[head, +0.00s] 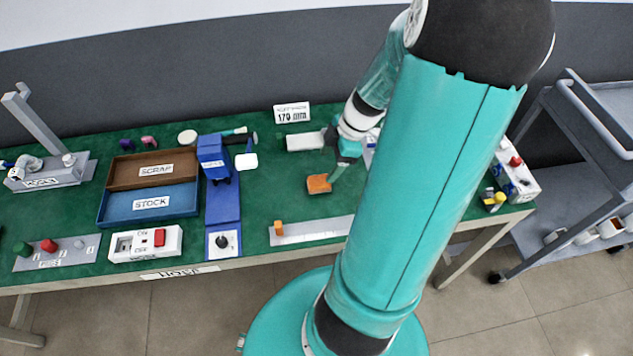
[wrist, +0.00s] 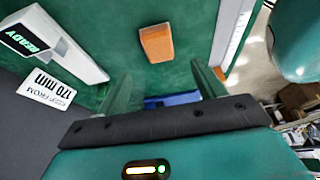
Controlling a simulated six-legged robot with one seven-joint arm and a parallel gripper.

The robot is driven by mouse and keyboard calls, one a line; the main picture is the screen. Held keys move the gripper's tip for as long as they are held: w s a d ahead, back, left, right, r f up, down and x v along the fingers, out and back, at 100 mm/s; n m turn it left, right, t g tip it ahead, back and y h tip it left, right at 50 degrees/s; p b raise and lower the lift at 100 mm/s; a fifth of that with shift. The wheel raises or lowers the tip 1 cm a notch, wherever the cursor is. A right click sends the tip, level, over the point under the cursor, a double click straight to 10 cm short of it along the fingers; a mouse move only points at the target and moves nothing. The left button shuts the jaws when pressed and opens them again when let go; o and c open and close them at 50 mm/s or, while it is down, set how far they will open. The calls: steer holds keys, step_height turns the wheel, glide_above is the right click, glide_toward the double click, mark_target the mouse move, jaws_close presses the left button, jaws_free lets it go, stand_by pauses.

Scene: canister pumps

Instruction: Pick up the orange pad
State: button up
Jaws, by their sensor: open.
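The orange pad (head: 319,184) is a small block lying flat on the green bench top, right of the middle in the head view. In the wrist view the orange pad (wrist: 157,43) lies beyond the fingertips, roughly midway between them and apart from both. My gripper (head: 340,172) is just above and right of the pad in the head view. In the wrist view my gripper (wrist: 160,82) shows two fingers spread wide with nothing between them.
A white device marked READY (wrist: 50,45) and a 170 mm sign (wrist: 48,88) stand near the pad. A grey strip with an orange block (head: 310,230) lies in front. A blue press (head: 217,190) and the scrap (head: 155,168) and stock (head: 150,204) trays are left.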

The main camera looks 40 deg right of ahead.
mark_target(320, 180)
steer(key=x, duration=0.7)
steer(key=shift+s+d+f, duration=0.1)
steer(key=shift+d+f, duration=0.1)
steer(key=shift+f, duration=0.1)
steer(key=c, duration=1.1)
steer(key=shift+o, duration=0.2)
step_height(320, 180, up, 18)
steer(key=shift+o, duration=0.9)
steer(key=shift+c, duration=0.4)
